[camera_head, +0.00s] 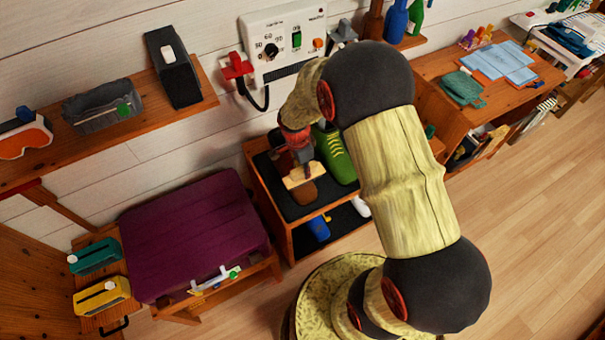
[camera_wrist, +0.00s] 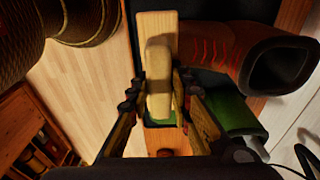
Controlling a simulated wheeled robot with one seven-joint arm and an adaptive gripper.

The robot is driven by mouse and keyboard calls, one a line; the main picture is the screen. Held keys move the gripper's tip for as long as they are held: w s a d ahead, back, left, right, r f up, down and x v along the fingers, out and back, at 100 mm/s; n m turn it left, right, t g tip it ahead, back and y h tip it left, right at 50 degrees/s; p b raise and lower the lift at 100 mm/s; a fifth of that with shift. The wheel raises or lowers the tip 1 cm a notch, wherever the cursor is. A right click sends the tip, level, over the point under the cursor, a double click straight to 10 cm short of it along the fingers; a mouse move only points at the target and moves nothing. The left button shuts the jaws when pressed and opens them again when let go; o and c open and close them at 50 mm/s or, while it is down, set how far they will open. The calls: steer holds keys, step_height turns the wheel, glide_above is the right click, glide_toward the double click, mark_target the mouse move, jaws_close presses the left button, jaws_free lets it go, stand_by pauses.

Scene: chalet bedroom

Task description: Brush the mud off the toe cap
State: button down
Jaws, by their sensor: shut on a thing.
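My gripper (camera_wrist: 160,100) is shut on the light wooden handle of a brush (camera_wrist: 158,75). In the head view the brush (camera_head: 302,176) is a pale block below my gripper, over the brown toe (camera_head: 304,193) of a boot on the rack. In the wrist view the reddish-brown boot (camera_wrist: 228,50) has red laces and a dark opening; its toe end is hidden behind the brush. Whether bristles touch the toe cap cannot be seen, and I cannot make out mud. A green shoe (camera_head: 335,153) with yellow laces stands beside the boot.
The wooden rack (camera_head: 289,236) has a dark top mat and a lower shelf with a blue item (camera_head: 319,228). A purple-cushioned bench (camera_head: 190,235) stands left. A wall unit (camera_head: 287,42) with a red plug hangs behind. Open floor (camera_head: 530,200) lies to the right.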

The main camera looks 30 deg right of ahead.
steer(key=shift+r+p, duration=0.35)
steer(key=shift+r, duration=0.6)
